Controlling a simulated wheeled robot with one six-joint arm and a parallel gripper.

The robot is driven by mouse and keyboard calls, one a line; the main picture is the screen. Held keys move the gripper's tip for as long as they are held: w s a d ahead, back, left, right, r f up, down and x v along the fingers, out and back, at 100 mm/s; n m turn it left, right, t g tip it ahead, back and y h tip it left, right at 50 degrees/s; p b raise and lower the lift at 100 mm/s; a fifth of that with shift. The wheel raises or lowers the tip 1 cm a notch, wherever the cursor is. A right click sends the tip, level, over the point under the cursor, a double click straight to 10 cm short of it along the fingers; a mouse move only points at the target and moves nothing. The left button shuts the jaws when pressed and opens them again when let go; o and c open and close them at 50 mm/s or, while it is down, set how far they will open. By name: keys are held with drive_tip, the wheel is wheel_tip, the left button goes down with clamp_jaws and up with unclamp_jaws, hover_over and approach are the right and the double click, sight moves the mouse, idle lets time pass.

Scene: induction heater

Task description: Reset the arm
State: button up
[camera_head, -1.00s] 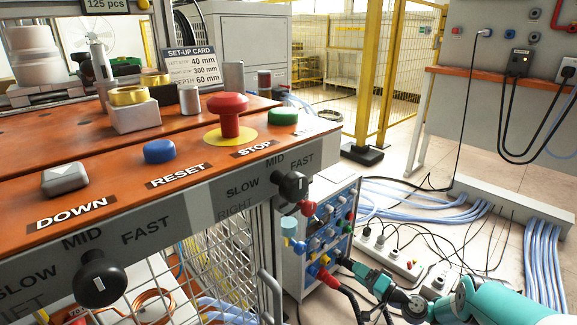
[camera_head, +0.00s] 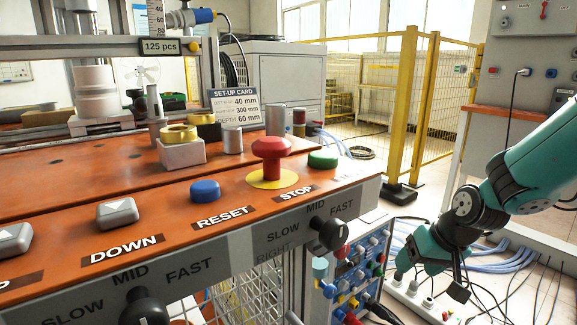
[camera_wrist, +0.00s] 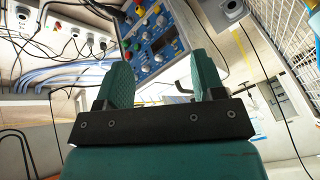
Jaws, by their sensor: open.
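My gripper (camera_wrist: 163,80) shows in the wrist view with its two green fingers apart and nothing between them. Beyond the fingers is a blue control panel (camera_wrist: 150,40) with knobs and buttons. In the head view my teal arm comes in from the right edge and bends down, with its end at the lower right, beside the same blue panel (camera_head: 360,270). The fingertips are hard to make out in that view. The arm is apart from the orange console (camera_head: 150,205).
The console carries a red stop button (camera_head: 271,158), a blue reset button (camera_head: 205,191), a green button (camera_head: 323,160) and black knobs (camera_head: 328,234). A power strip (camera_head: 415,300) and cables lie on the floor at lower right. A yellow fence (camera_head: 408,110) stands behind.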

drive_tip(key=s+d+r+g+h, duration=0.1)
drive_tip(key=s+d+r+h, duration=0.1)
drive_tip(key=s, duration=0.5)
drive_tip(key=s+d+r+h, duration=0.1)
drive_tip(key=s+r, duration=0.1)
drive_tip(key=s, duration=0.5)
drive_tip(key=s+a+r+n+g+y+p, duration=0.2)
drive_tip(key=s+a+r+n+g+y, duration=0.15)
drive_tip(key=s+a+r+n, duration=0.6)
drive_tip(key=s+a+r+m+p, duration=0.1)
drive_tip(key=a+r+p, duration=0.1)
drive_tip(key=r+p, duration=1.4)
drive_tip(key=s+a+r+m+p, duration=0.1)
drive_tip(key=a+r+m+p, duration=0.1)
drive_tip(key=r+p, duration=1.4)
drive_tip(key=shift+a+r+y, duration=0.25)
drive_tip(key=shift+a+y, duration=0.1)
